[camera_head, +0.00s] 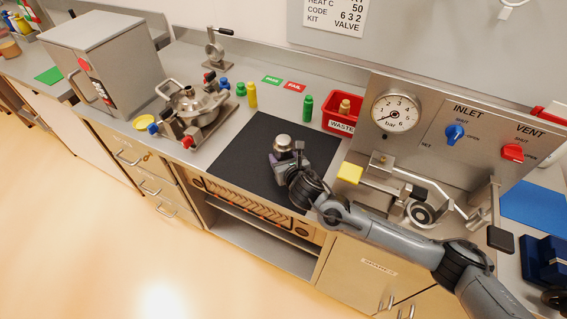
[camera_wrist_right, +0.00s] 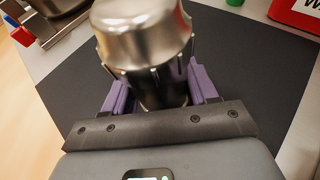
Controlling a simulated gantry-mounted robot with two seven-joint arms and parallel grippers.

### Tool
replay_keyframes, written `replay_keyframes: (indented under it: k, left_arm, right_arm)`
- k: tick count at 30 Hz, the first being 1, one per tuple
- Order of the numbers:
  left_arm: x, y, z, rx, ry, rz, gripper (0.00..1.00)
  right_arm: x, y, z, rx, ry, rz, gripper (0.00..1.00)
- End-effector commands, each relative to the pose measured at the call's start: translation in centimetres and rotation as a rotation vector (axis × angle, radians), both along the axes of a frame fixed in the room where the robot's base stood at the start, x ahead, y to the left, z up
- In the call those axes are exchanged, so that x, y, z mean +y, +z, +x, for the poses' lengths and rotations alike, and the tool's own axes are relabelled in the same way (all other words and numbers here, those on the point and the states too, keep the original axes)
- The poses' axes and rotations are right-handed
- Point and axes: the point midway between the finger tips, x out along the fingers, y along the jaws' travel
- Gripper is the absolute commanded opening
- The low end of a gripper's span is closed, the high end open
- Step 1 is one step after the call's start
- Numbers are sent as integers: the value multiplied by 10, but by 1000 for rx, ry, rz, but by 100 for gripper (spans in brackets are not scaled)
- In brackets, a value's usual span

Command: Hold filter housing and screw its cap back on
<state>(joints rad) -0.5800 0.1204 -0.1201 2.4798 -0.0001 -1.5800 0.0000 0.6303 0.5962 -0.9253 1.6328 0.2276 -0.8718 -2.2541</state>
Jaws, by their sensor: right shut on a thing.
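The filter housing (camera_head: 282,143) is a shiny metal cylinder with a rounded top, upright over the black mat in the head view. In the right wrist view the housing (camera_wrist_right: 143,35) fills the upper middle, with a ribbed band below its smooth top. I cannot tell whether that top is a separate cap, and I see no loose cap. My right gripper (camera_head: 289,163) is shut around the housing's lower part; its purple fingers (camera_wrist_right: 160,88) show on both sides in the wrist view. The housing's bottom is hidden. My left gripper is not in view.
The black mat (camera_head: 237,150) is otherwise clear. A metal clamp fixture (camera_head: 195,110) stands left of it. Green and yellow bottles (camera_head: 251,95) and a red waste bin (camera_head: 341,113) stand behind. The gauge panel (camera_head: 440,125) rises at right.

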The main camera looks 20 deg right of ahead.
Motion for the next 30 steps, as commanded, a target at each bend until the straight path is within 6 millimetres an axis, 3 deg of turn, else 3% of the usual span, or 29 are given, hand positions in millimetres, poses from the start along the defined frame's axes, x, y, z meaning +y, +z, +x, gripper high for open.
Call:
replay_keyframes:
  k: [14,15,20,30]
  left_arm:
    - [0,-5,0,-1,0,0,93]
    - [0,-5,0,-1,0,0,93]
    - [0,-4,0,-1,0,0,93]
    - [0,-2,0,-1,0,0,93]
  right_arm:
    - [0,-5,1,-4,-1,2,0]
    - [0,-6,0,-1,0,0,61]
    - [0,-6,0,0,0,0,83]
    - [0,-3,0,0,0,1,83]
